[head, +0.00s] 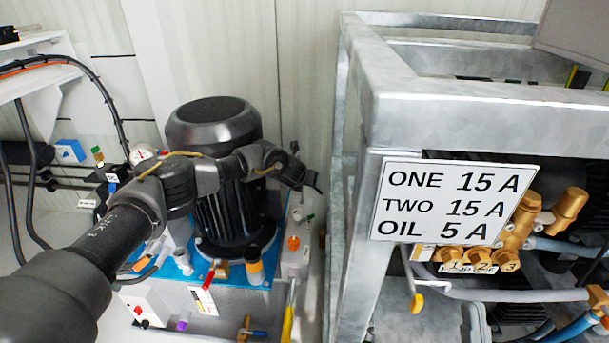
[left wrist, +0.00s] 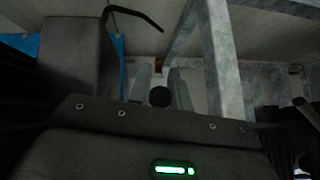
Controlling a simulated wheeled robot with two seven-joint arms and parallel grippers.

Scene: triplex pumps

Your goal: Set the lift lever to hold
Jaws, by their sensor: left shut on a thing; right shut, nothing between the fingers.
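My left arm comes in from the left in the head view, and its gripper (head: 304,178) reaches the gap beside the black-topped motor, near the galvanised frame. It is small and dark there, and its fingers are hard to make out. In the left wrist view the two pale fingers of the left gripper (left wrist: 160,84) are close together on a dark round knob (left wrist: 160,97), apparently that of the lift lever. The lever's shaft and any hold marking are hidden or too dark to tell. I cannot make out my right gripper in either view.
The black motor (head: 213,135) stands on a blue-topped tank (head: 262,270) with several coloured fittings. The galvanised frame (head: 370,230) rises close to the right of the left gripper and carries a white sign (head: 450,203). Brass valves (head: 520,220) and pipes fill the right side.

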